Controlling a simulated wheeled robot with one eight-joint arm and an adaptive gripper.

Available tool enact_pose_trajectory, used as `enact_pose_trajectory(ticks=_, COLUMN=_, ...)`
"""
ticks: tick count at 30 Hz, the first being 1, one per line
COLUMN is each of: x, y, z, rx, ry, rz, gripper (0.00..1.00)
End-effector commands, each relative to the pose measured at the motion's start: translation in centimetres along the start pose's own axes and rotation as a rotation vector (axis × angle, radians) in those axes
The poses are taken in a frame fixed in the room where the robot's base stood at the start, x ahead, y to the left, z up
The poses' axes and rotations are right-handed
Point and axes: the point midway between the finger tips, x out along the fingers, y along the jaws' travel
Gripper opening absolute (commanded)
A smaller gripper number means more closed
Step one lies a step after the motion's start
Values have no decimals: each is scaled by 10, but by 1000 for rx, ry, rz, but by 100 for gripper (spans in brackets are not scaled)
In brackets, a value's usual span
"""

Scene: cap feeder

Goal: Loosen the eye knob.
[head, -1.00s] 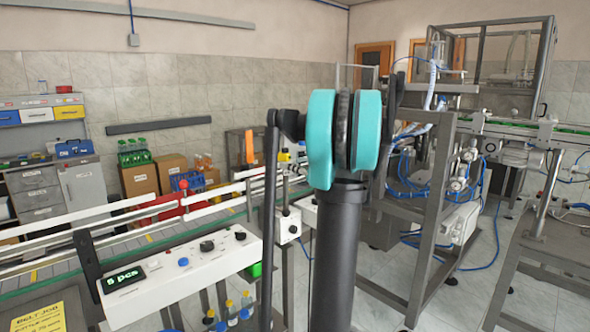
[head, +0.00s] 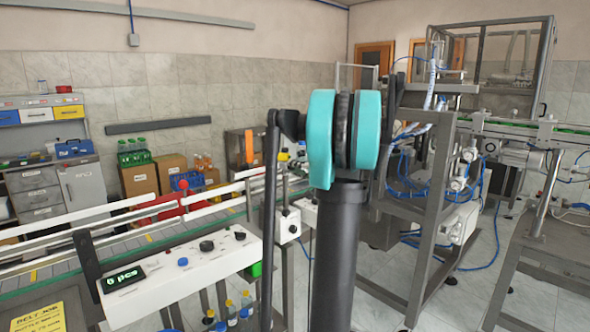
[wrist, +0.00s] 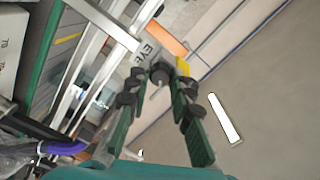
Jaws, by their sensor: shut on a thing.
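The eye knob (wrist: 160,72) is a small dark round knob in the upper middle of the wrist view. It sits by a grey bracket marked "EYE" (wrist: 146,51). My gripper (wrist: 161,80) has its two dark green fingers on either side of the knob, and it is shut on the knob. The fingertips partly cover the knob's sides. An orange block (wrist: 167,38) and a small yellow piece (wrist: 183,66) are just beyond it. In the head view my arm hides the gripper and the knob.
White guide rails (head: 150,203) run along the conveyor at left. A white control box (head: 180,275) with a lit counter (head: 122,278) stands in front. A grey steel frame machine (head: 432,210) is to the right. Floor is clear beside the knob in the wrist view.

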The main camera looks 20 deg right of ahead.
Motion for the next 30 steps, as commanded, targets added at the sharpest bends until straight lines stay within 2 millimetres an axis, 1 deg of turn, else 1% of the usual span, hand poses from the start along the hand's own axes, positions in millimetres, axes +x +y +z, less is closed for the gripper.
enact_pose_trajectory(ticks=9, x=0, y=1, z=0, rx=300, ry=2, rz=1, gripper=0)
enact_pose_trajectory(ticks=18, x=0, y=2, z=0, rx=561, ry=2, rz=1, gripper=0)
enact_pose_trajectory(ticks=24, x=0, y=2, z=0, rx=689, ry=2, rz=1, gripper=0)
enact_pose_trajectory(ticks=30, x=0, y=2, z=0, rx=771, ry=2, rz=1, gripper=0)
